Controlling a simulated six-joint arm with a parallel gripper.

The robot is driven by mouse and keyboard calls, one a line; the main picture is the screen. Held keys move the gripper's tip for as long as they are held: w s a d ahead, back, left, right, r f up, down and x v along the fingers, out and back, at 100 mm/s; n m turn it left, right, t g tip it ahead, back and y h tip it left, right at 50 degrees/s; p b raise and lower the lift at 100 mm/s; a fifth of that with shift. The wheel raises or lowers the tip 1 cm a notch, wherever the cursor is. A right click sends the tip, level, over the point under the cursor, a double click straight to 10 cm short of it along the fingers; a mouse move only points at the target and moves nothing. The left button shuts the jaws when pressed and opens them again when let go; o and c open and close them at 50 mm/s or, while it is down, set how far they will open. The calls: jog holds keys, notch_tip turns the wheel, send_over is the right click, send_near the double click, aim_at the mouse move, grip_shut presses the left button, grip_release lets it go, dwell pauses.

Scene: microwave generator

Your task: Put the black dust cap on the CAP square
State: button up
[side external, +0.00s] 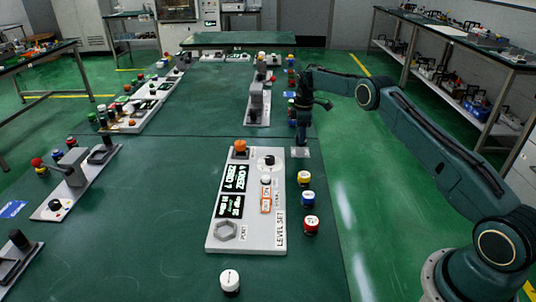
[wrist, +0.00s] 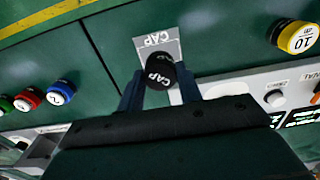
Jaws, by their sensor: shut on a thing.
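The black dust cap (wrist: 158,72), marked CAP in white, is between the two fingers of my gripper (wrist: 159,82) in the wrist view. My gripper is shut on it. The light grey CAP square (wrist: 157,42) lies on the green bench just beyond the cap, which overlaps its near part in the picture. In the side view my gripper (side external: 301,142) points down at the same CAP square (side external: 300,153), right over or at it. The cap is hard to make out there, and I cannot tell whether it touches the square.
The white LEVEL SET panel (side external: 232,236) with displays and an orange knob stands left of the square. Yellow (side external: 304,178), blue (side external: 307,198) and red (side external: 311,224) weights stand along its right side. A grey fixture (side external: 257,105) is behind my gripper.

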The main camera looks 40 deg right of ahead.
jog(key=shift+f, duration=1.7)
jog(key=shift+f, duration=0.15)
jog(key=o, duration=1)
notch_tip(320, 180, up, 12)
jog(key=shift+r, duration=0.2)
